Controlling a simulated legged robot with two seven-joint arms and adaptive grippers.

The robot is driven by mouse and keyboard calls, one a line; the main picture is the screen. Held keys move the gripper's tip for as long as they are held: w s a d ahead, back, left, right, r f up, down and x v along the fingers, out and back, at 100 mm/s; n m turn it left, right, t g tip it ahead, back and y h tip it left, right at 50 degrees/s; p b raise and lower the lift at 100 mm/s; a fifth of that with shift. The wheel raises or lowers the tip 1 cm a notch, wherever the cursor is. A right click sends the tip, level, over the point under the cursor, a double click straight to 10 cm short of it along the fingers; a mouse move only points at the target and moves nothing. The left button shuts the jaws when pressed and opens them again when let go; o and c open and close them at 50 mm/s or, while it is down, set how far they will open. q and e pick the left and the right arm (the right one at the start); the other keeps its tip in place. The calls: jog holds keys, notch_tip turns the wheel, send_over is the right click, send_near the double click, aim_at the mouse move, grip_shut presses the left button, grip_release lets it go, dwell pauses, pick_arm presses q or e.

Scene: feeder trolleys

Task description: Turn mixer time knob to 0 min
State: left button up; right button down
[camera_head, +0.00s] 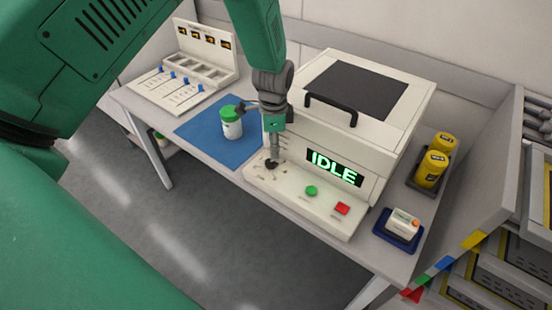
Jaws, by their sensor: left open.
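The mixer (366,138) is a white box with a dark lid window, a black handle and a display reading "IDLE". Its sloped front panel carries a green button (311,190), a red button (342,208) and a small dark time knob (271,164) at the left end. My left gripper (273,157) points down at the knob, with its tip at or just above it; contact cannot be told. The gripper partly covers the knob, so its setting cannot be read. My right gripper is not in view.
A white jar with a green lid (231,123) stands on a blue mat (207,137) left of the mixer. A dispenser rack (207,45) is behind it. Yellow bottles (432,168) and a small box in a blue tray (390,240) stand at the right.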

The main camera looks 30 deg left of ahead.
aim_at(269, 162)
pick_arm(q)
jog(key=a+f, duration=0.1)
jog(key=f, duration=0.4)
jog(key=a+f, duration=0.1)
jog(key=f, duration=0.1)
jog(key=shift+a+f, duration=0.2)
jog(key=shift+a, duration=0.1)
jog(key=shift+d+f, duration=0.15)
jog(key=shift+d, duration=0.85)
jog(key=shift+d+r, duration=0.1)
jog(key=shift+r, duration=0.1)
jog(key=c, duration=1)
jog(key=shift+a+f, duration=0.15)
jog(key=shift+a, duration=0.15)
jog(key=shift+c, duration=0.6)
jog(key=shift+s+a, duration=0.15)
jog(key=shift+a, duration=0.25)
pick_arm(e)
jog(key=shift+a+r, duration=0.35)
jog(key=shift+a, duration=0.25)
